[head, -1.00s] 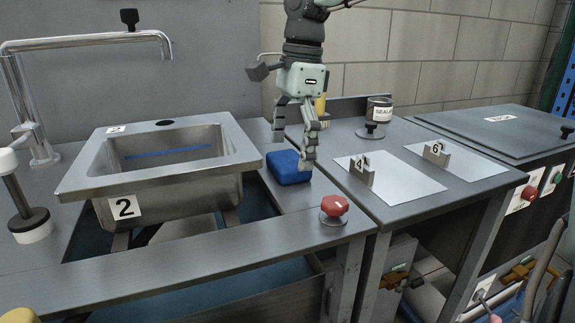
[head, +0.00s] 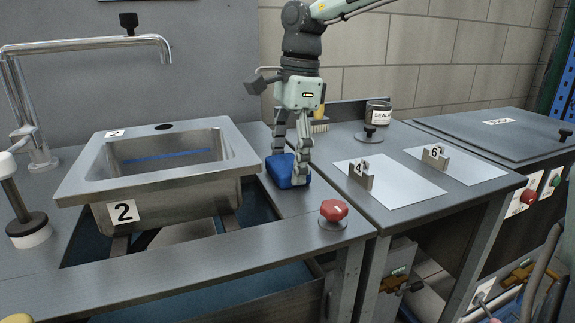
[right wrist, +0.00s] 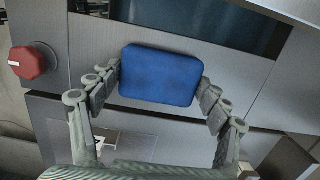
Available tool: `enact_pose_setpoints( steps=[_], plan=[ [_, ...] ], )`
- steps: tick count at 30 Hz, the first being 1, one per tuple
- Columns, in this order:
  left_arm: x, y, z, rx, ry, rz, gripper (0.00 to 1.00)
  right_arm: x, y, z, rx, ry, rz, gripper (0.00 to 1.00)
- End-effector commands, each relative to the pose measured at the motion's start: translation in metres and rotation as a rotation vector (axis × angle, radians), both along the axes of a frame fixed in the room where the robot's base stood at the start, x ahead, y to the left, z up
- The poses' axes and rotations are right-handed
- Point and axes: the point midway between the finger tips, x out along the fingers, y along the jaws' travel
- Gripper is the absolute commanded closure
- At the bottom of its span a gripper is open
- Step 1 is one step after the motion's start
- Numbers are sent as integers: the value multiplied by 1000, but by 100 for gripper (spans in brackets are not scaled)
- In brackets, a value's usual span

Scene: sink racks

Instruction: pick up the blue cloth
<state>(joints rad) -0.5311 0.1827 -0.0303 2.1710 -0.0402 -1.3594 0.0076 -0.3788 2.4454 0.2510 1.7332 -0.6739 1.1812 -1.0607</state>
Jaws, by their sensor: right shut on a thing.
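The blue cloth (head: 284,171) is a folded, rounded block on the grey counter, just right of the sink. My right gripper (head: 287,170) reaches down from above with its fingers on either side of the cloth and is shut on it. In the right wrist view the cloth (right wrist: 161,76) sits between the two fingers (right wrist: 160,85), which touch its left and right sides. I cannot tell whether the cloth is clear of the counter. My left gripper is not in view.
A metal sink (head: 160,165) marked 2 stands to the left.

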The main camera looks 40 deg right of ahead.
Motion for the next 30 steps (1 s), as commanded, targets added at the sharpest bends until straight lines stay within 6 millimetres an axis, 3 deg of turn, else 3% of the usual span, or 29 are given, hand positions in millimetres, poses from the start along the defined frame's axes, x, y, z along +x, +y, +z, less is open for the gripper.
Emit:
enact_pose_setpoints(
  steps=[8, 21, 30],
  plan=[
    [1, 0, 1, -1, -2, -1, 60, 1, 0, 22, 0, -4, 0, 48],
    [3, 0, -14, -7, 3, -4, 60, 1, 0, 133, -1, -4, 0, 48],
    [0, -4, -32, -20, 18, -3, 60, 0, 0, 176, 0, -1, 0, 48]
  ],
)
